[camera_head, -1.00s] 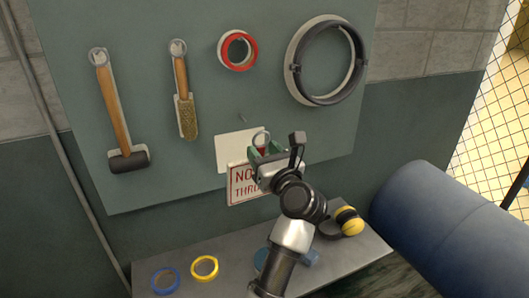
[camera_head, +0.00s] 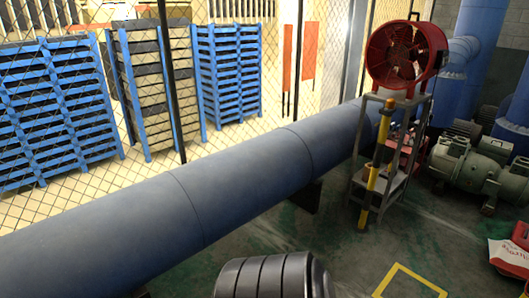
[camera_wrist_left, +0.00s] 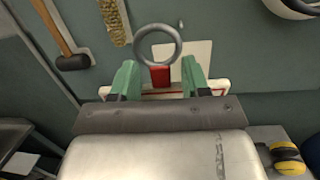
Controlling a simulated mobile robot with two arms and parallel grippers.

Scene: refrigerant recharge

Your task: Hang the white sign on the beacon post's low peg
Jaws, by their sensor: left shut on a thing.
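The white sign with red edging (camera_wrist_left: 150,93) is in the left wrist view, mostly hidden behind my gripper. A metal ring (camera_wrist_left: 141,57) and a red piece (camera_wrist_left: 160,77) stand above it at the jaws. My left gripper (camera_wrist_left: 160,83), with green fingers, is shut on the sign, in front of the grey-green tool board. In the head view a yellow post with orange bands (camera_head: 372,181) stands before a metal stand; it may be the beacon post. I cannot make out a low peg on it. My right gripper is in neither view.
A large blue pipe (camera_head: 240,180) crosses the head view before a mesh fence. A red fan (camera_head: 400,55) tops the stand (camera_head: 390,195). Green motors (camera_head: 470,165) stand at right. Open floor lies around a yellow floor marking (camera_head: 408,275). The wrist view shows a hanging hammer (camera_wrist_left: 62,40).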

